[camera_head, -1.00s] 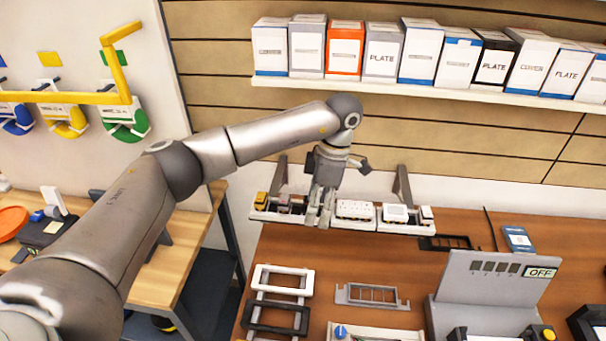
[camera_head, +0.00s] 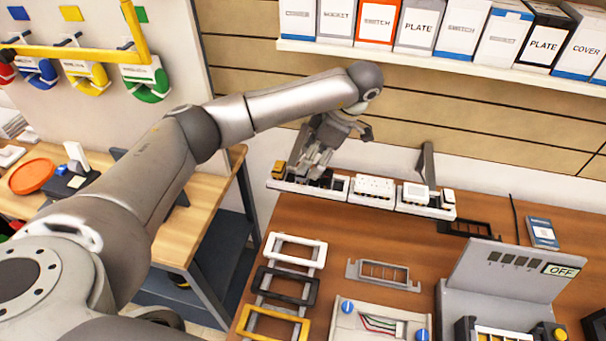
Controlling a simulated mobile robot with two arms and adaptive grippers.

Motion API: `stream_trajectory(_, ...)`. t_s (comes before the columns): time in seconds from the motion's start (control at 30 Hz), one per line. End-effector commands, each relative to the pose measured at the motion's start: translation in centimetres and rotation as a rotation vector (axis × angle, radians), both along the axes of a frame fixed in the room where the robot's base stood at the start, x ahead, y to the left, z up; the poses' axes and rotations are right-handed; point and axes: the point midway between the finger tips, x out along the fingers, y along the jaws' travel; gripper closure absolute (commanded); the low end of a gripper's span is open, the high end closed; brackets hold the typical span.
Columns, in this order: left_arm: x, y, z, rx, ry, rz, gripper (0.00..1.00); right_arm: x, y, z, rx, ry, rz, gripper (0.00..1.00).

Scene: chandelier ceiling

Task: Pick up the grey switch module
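My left gripper (camera_head: 308,168) points down over the left tray (camera_head: 308,190) of the narrow wall rack. Its fingers reach to or into the tray, beside a yellow module (camera_head: 279,167). A dark module (camera_head: 338,183) sits just right of the fingers. I cannot make out a grey switch module for certain; the fingers cover part of the tray. The fingers are too small to tell whether they are open or shut, or whether they touch a module. My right gripper is not in view.
White socket modules (camera_head: 374,187) and white modules (camera_head: 416,192) fill the trays to the right. A shelf of boxes (camera_head: 420,25) is above. Frames (camera_head: 286,287) and a grey stand with an OFF sign (camera_head: 515,270) are on the brown table (camera_head: 330,225).

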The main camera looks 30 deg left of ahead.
Motion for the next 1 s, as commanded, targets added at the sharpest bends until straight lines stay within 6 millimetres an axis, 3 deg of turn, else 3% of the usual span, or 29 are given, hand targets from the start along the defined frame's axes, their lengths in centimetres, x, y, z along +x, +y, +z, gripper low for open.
stream_trajectory(0.4,-1.0,1.6,-3.7,-0.001,0.003,0.001,0.34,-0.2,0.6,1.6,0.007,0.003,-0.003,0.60)
stream_trajectory(0.7,-0.9,1.8,-4.3,0.000,0.001,0.000,0.34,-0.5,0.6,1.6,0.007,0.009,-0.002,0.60)
stream_trajectory(1.0,-0.9,1.8,-4.2,0.000,0.001,0.000,0.70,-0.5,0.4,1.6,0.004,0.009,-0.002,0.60)
